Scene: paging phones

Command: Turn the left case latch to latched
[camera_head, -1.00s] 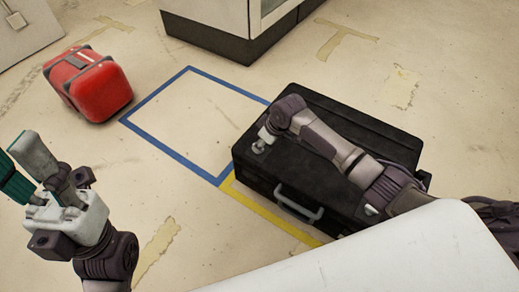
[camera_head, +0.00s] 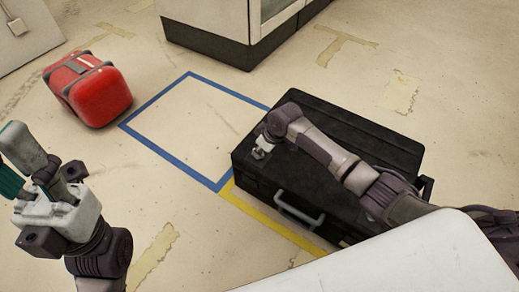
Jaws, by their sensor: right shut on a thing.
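The black case (camera_head: 330,140) lies flat on the floor, its grey handle (camera_head: 300,208) on the front side facing me. My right gripper (camera_head: 259,153) reaches over the case from the right and is shut at the left end of its front top edge, where the left latch sits. The latch is mostly hidden by the gripper, so I cannot tell its angle. My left gripper (camera_head: 18,165) is at the left edge, away from the case. Its fingers are seen from the side and partly cut off, so its opening is unclear.
A red case (camera_head: 95,95) lies at the upper left. A blue taped outline (camera_head: 158,96) frames empty floor left of the black case, with yellow tape (camera_head: 270,228) along its front. A cabinet (camera_head: 210,30) stands behind. A white surface (camera_head: 400,260) fills the lower right.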

